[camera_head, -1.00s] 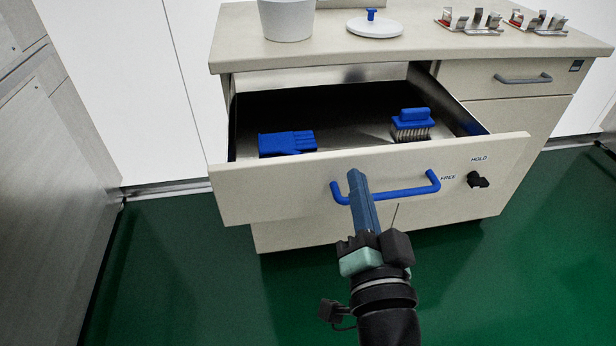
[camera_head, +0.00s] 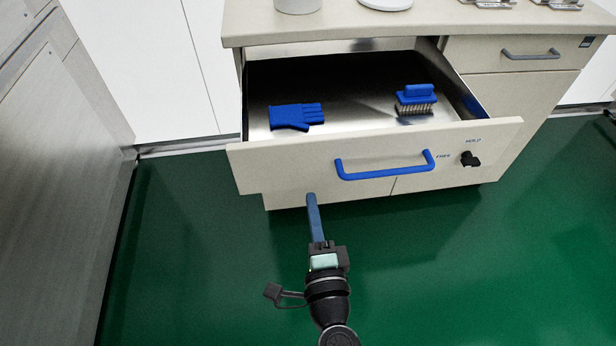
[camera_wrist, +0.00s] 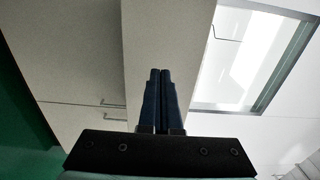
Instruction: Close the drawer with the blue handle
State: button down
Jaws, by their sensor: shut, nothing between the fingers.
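The drawer (camera_head: 290,170) with the blue handle (camera_head: 386,166) stands pulled out from the cabinet, its inside open to view. My gripper (camera_head: 311,198) is shut and empty. In the head view its fingertips overlap the lower part of the drawer front, left of and below the blue handle; I cannot tell whether they touch it. In the wrist view the shut blue fingers (camera_wrist: 161,75) point at a pale panel. A black knob (camera_head: 470,159) sits on the drawer front at the right, between the words HOLD and FREE.
A blue glove (camera_head: 296,115) and a blue-backed brush (camera_head: 415,98) lie in the drawer. A closed drawer with a grey handle (camera_head: 531,54) is at the upper right. A grey panelled unit (camera_head: 60,190) stands at the left. Green floor (camera_head: 440,270) lies clear in front.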

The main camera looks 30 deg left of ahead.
aim_at(305, 169)
jog(key=shift+x, duration=3)
jog(key=shift+a, duration=0.1)
